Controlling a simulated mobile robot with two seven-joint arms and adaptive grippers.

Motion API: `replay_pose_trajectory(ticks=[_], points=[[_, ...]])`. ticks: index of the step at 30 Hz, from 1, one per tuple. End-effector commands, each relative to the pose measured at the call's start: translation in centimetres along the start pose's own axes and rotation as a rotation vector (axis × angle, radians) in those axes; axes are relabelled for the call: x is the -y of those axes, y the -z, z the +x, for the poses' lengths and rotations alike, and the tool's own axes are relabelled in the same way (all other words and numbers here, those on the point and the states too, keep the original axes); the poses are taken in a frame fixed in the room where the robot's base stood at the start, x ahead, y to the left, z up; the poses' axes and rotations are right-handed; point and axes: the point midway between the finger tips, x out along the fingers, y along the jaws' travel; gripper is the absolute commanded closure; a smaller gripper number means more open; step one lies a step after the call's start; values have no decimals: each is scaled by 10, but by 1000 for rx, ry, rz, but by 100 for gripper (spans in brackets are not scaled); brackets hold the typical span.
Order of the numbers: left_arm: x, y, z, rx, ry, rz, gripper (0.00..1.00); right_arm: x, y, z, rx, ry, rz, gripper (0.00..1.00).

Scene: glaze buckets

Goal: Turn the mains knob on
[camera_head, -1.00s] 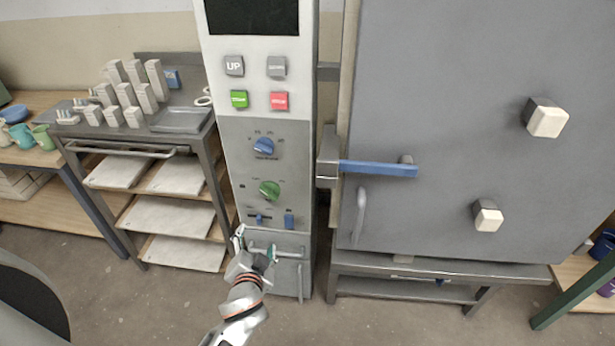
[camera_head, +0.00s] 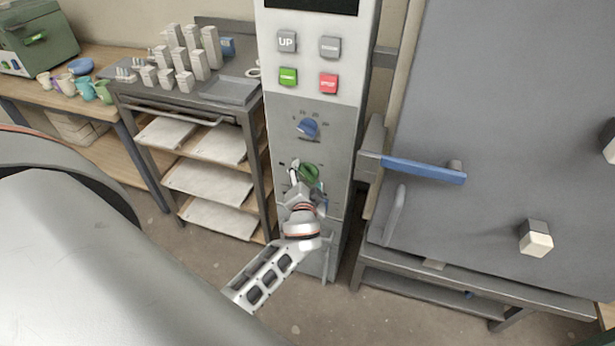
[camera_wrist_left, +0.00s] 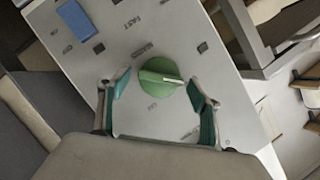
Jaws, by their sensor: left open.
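My left gripper (camera_head: 308,177) is in front of the panel at the knob. In the wrist view its open teal-padded fingers (camera_wrist_left: 161,90) stand to either side of the knob's near part, with visible gaps. My right gripper is not in view.
Above are a green button (camera_head: 288,76) and a red button (camera_head: 328,84). The kiln door's blue handle (camera_head: 425,171) juts out to the right. A shelf rack (camera_head: 208,182) stands to the left. A blue switch (camera_wrist_left: 76,20) is on the panel.

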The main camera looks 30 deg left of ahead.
Motion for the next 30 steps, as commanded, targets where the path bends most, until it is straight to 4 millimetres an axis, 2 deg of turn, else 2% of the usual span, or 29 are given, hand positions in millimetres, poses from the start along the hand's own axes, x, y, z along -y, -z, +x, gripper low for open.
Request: replay_pose_trajectory(ticks=[8,12,13,23,30], points=[[0,0,2,0,0,-1,36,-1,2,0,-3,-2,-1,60],[0,0,2,0,0,-1,70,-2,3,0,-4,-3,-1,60],[0,0,2,0,0,-1,74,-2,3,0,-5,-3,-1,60],[-2,-1,2,0,9,21,74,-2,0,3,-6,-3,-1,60],[-6,-4,3,1,53,128,74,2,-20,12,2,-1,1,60]])
